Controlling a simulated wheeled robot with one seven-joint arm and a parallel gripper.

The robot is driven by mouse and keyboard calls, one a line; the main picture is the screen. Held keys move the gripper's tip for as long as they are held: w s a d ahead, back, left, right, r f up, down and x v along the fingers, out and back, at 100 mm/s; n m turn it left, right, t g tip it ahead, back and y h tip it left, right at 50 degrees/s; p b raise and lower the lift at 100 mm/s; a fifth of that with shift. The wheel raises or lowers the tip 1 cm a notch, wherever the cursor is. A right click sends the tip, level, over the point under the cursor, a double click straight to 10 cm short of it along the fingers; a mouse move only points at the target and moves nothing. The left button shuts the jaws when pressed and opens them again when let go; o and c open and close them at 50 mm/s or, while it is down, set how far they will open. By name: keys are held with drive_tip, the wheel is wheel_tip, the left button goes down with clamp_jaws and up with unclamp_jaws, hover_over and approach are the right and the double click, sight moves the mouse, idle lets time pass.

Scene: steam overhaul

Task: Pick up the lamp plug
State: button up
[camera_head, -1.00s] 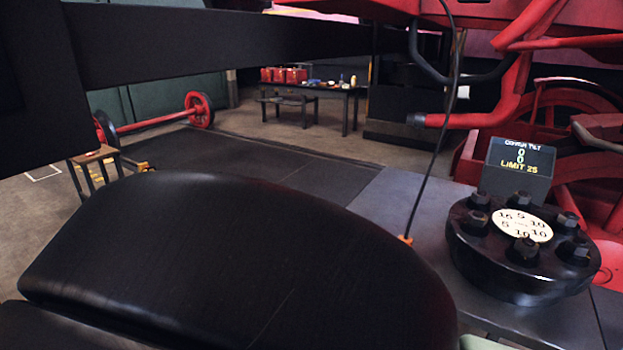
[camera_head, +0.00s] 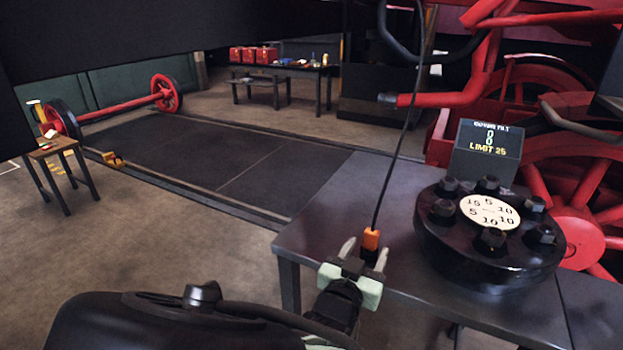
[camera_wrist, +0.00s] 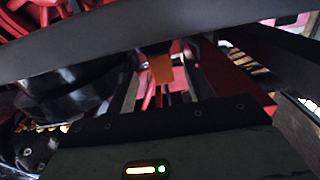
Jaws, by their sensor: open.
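The lamp plug (camera_head: 371,240) is a small orange block at the lower end of a dark cable. In the head view it shows at the left part of the grey table, between or just behind my gripper's fingertips. My gripper (camera_head: 364,254) is open, with one pale finger to either side of the plug. In the wrist view the orange plug (camera_wrist: 161,69) shows just past the dark gripper body, near the middle. I cannot tell whether a finger touches it.
The grey table (camera_head: 330,215) carries a round black bolted cover (camera_head: 490,235) and a small display (camera_head: 485,150) reading LIMIT 25, right of my gripper. The cable (camera_head: 398,150) rises toward red machinery. A stool (camera_head: 58,165) and a red-wheeled axle (camera_head: 120,106) stand far left.

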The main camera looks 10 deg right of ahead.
sight(369, 244)
drive_tip(key=shift+p+x, duration=0.55)
drive_tip(key=shift+x, duration=2.45)
drive_tip(key=shift+a, duration=0.1)
clamp_jaws()
